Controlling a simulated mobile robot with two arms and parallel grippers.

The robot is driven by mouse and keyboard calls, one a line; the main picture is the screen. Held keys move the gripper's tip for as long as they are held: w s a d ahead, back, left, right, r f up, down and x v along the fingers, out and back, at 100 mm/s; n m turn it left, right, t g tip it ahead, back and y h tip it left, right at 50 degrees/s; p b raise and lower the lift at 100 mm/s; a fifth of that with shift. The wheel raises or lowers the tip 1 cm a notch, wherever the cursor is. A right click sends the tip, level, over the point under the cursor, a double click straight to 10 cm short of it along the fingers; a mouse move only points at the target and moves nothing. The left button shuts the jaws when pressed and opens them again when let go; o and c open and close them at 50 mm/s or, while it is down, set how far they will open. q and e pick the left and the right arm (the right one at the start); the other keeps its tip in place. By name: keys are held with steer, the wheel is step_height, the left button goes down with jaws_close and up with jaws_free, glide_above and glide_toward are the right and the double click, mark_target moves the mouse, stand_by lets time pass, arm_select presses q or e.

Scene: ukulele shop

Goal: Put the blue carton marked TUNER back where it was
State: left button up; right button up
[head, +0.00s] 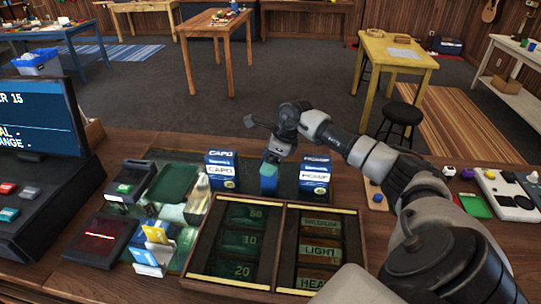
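A narrow blue carton (268,184) stands upright in the middle of the dark green mat at the back of the counter. Its marking is too small to read, so I cannot tell for sure that it says TUNER. My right gripper (271,160) reaches in from the right and points down at the top of this carton, at or touching its upper end. Whether its fingers are closed on it is too small to tell. A blue and white carton marked CAPO (221,171) stands to the left. Another blue and white carton (315,178) stands to the right. My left gripper is not in view.
A wooden tray (274,230) with labelled compartments lies in front of the cartons. Card reader (126,187), dark pad with red line (102,240), small packs (149,260) and a monitor (38,115) are left. Small items and a white board (507,195) lie right.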

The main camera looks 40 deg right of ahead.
steer(key=shift+f, duration=0.1)
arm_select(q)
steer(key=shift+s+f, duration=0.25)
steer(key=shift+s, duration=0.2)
arm_select(e)
steer(key=o, duration=0.9)
steer(key=shift+o, duration=0.2)
steer(key=shift+r, duration=0.25)
steer(key=shift+s+d+r, duration=0.15)
steer(key=shift+r, duration=0.2)
arm_select(q)
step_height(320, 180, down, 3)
steer(key=b, duration=0.3)
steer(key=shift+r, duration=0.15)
arm_select(e)
steer(key=v, duration=1.1)
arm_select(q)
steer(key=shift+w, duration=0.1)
arm_select(e)
steer(key=shift+r, duration=0.1)
